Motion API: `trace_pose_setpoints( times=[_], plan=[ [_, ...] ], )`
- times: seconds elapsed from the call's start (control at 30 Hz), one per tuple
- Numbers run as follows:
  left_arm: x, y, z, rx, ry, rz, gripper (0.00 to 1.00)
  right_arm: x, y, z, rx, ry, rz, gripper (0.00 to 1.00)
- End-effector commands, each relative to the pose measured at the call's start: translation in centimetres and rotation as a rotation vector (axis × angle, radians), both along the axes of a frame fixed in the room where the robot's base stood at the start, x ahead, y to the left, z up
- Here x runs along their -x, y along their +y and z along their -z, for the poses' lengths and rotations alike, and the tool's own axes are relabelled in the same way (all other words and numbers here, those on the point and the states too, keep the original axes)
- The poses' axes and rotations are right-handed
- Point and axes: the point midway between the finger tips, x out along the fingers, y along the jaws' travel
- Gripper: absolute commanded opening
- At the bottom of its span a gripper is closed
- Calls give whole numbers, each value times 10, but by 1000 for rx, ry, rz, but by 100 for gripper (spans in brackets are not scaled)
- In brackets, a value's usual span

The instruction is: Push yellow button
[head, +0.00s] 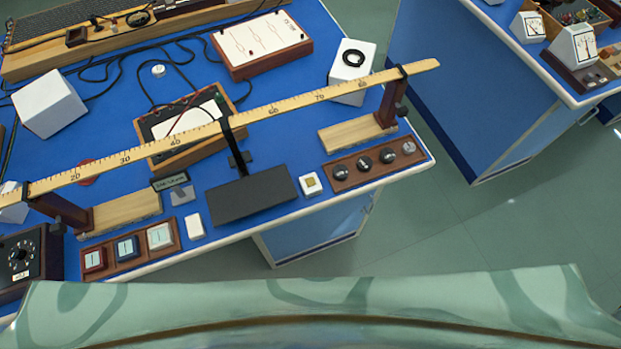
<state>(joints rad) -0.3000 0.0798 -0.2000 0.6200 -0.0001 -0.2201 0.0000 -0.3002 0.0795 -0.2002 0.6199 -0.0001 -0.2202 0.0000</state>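A small white box with a yellowish square on its top (312,185) sits near the front edge of the blue bench, right of the black plate. It is the only yellow button-like thing I can make out. The square is small, and I cannot tell whether it is pressed. Nothing touches it and its top is uncovered. Neither of my grippers is in the head view.
A long wooden ruler (285,105) on stands spans the blue bench (290,150). A black plate (238,200) lies left of the box, a wooden strip with dark knobs (375,166) to its right. A white switch (194,226) is further left. A floor gap separates another bench (470,90).

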Motion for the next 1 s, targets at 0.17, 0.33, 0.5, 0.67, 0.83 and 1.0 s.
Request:
trace_pose_setpoints(
  times=[0.17, 0.33, 0.5, 0.67, 0.83, 1.0],
  plan=[
    [0, 0, 0, 0, 0, 0, 44, 0, 0, 0, 1, 0, 0, 0],
    [0, 0, 0, 0, 0, 0, 44, 0, -1, 0, 1, 0, 0, 0],
    [0, 0, 0, 0, 0, 0, 44, 0, -1, 0, 1, 0, 0, 0],
    [0, 0, 0, 0, 0, 0, 44, 0, -1, 0, 1, 0, 0, 0],
    [0, 0, 0, 0, 0, 0, 44, 0, -1, 0, 1, 0, 0, 0],
    [0, 0, 0, 0, 0, 0, 44, 0, -1, 0, 1, 0, 0, 0]
  ],
)
